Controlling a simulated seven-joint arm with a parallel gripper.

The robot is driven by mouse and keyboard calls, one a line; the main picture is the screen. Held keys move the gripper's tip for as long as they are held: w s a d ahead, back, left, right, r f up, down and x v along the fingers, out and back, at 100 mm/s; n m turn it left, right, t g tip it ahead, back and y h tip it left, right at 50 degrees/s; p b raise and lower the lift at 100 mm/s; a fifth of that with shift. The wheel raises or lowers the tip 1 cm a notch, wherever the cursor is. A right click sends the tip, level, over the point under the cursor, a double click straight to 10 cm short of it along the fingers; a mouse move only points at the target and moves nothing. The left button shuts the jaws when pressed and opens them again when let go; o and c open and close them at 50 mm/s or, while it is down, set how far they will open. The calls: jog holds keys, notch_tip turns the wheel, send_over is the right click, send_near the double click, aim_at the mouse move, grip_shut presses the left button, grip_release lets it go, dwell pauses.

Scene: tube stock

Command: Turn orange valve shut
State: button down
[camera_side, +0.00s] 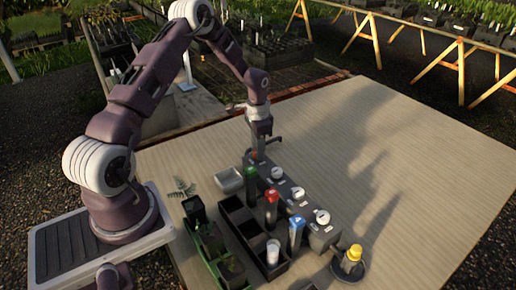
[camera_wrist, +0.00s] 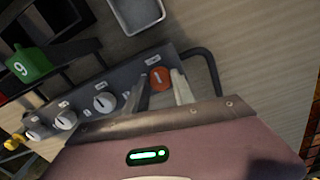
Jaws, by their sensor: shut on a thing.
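The orange valve (camera_wrist: 160,76) is a round knob with a white pointer line, at the end of a grey valve panel (camera_wrist: 85,92) in the wrist view. My gripper (camera_wrist: 161,89) has one finger on each side of the knob and is shut on it. In the side view my gripper (camera_side: 258,154) points down at the far end of the panel (camera_side: 280,186) and mostly hides the orange valve. The white knobs (camera_wrist: 105,102) stand in a row along the rest of the panel.
A black rack (camera_side: 236,214) with green, red and blue-capped tubes stands beside the panel. A metal tray (camera_side: 228,181) lies near my gripper. A yellow-capped item (camera_side: 353,254) stands at the near end. The table (camera_side: 400,150) is clear on the right.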

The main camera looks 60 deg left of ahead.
jog(key=c, duration=1.1)
grip_release()
jog(key=shift+o, duration=0.2)
notch_tip(320, 180, up, 7)
jog(key=shift+r, duration=0.2)
jog(key=s+d+r+t, duration=0.1)
jog(key=s+d+r, duration=0.25)
jog(key=r, duration=0.25)
jog(key=s+d+r+y, duration=0.1)
jog(key=s+d+r, duration=0.1)
jog(key=d+r, duration=0.3)
jog(key=s+d+r+t, duration=0.1)
jog(key=s+d+r, duration=0.15)
jog(key=r, duration=0.45)
jog(key=s+d+r+n+t, duration=0.1)
jog(key=s+d+r, duration=0.1)
jog(key=s+d, duration=0.3)
jog(key=s+d+r+n+t+h, duration=0.1)
jog(key=s+d, duration=0.4)
jog(key=s, duration=0.9)
jog(key=shift+r+t, duration=0.8)
jog(key=shift+r, duration=0.15)
